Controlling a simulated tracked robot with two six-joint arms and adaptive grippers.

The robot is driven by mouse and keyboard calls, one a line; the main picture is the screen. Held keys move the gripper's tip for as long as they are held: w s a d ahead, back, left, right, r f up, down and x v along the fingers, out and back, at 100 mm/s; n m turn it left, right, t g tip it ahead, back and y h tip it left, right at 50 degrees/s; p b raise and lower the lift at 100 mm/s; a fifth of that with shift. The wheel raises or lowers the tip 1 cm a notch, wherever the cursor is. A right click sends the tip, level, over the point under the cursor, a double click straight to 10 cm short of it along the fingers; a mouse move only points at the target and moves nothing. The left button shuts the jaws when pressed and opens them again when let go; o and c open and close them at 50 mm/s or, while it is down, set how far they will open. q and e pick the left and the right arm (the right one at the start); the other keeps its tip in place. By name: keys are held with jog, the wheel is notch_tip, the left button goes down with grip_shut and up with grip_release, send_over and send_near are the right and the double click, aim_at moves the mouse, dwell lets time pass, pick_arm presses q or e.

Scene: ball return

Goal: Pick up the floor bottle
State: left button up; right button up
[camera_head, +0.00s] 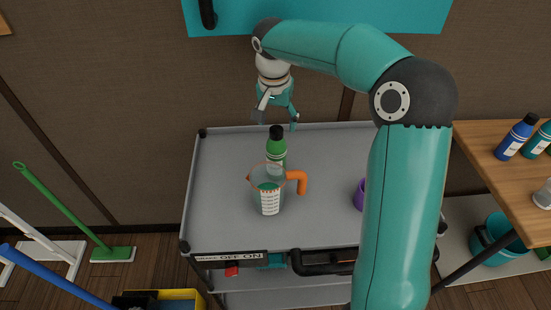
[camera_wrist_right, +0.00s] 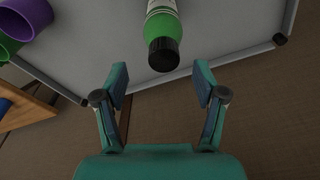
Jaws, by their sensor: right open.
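A green bottle with a black cap (camera_head: 277,146) stands on the grey cart top (camera_head: 330,215), behind a clear measuring jug (camera_head: 268,190) with an orange handle. My right gripper (camera_head: 279,119) hangs near the cart's back edge, just behind the bottle in the head view. In the right wrist view the green bottle (camera_wrist_right: 162,28) points its cap towards my right gripper (camera_wrist_right: 162,82). The fingers are apart with nothing between them. The cap is a little beyond the fingertips. The left gripper is not in view.
A purple cup (camera_head: 360,195) is on the cart, partly hidden by my right arm. A wooden table (camera_head: 500,165) at the right holds blue and teal bottles. A green broom (camera_head: 70,210) and a yellow bucket (camera_head: 180,299) are at the left.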

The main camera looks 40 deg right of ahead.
aim_at(276, 129)
jog(key=f, duration=0.3)
jog(key=w+f+p, duration=0.1)
jog(key=shift+d+f, duration=0.2)
jog(key=shift+f, duration=0.2)
grip_shut()
